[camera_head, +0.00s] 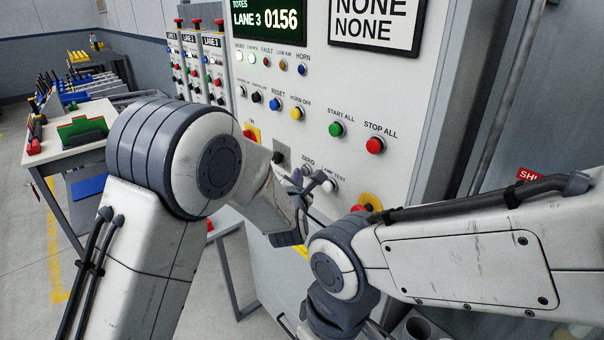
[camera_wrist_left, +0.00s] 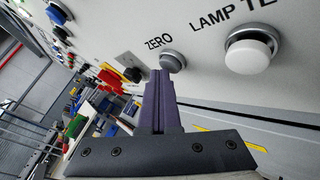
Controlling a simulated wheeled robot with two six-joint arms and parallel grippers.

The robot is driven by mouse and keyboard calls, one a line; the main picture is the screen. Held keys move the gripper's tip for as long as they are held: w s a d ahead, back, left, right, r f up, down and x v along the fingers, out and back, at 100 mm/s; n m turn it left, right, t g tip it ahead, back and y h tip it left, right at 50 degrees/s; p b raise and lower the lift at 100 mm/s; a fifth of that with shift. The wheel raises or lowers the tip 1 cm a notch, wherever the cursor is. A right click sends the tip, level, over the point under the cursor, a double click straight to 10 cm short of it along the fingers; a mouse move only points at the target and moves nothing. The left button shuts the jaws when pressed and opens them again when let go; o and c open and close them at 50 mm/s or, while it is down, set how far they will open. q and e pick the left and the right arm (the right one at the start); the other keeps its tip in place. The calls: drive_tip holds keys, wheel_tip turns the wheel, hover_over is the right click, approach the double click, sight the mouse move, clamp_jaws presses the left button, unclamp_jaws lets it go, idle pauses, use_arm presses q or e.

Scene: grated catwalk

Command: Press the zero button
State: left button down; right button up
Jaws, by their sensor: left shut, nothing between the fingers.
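The zero button is a round grey button (camera_wrist_left: 173,62) under the ZERO label on the light panel, seen in the left wrist view. In the head view the ZERO label shows, but my left gripper and wrist partly cover the area beneath it. My left gripper (camera_wrist_left: 161,74) is shut and empty, its purple fingers pointing at the panel. Its tips appear just left of and below the button in the wrist view; I cannot tell whether they touch it. The left gripper also shows in the head view (camera_head: 297,179). My right gripper is not in view.
The white lamp test button (camera_wrist_left: 250,50) is right of the zero button. The green start all button (camera_head: 336,129) and red stop all button (camera_head: 375,145) sit higher on the panel. My right forearm crosses the lower right. A cluttered workbench (camera_head: 66,150) stands at left.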

use_arm(q)
drive_tip(key=shift+w+d, duration=0.15)
drive_tip(key=shift+d, duration=0.15)
drive_tip(key=shift+a, duration=0.15)
idle(0.4)
drive_tip(key=shift+s+a+b, duration=0.75)
drive_tip(key=shift+a+b, duration=0.15)
drive_tip(key=shift+b, duration=0.05)
drive_tip(key=s+a+b, duration=0.1)
drive_tip(key=a, duration=0.1)
drive_tip(key=s+a+b, duration=0.2)
idle(0.5)
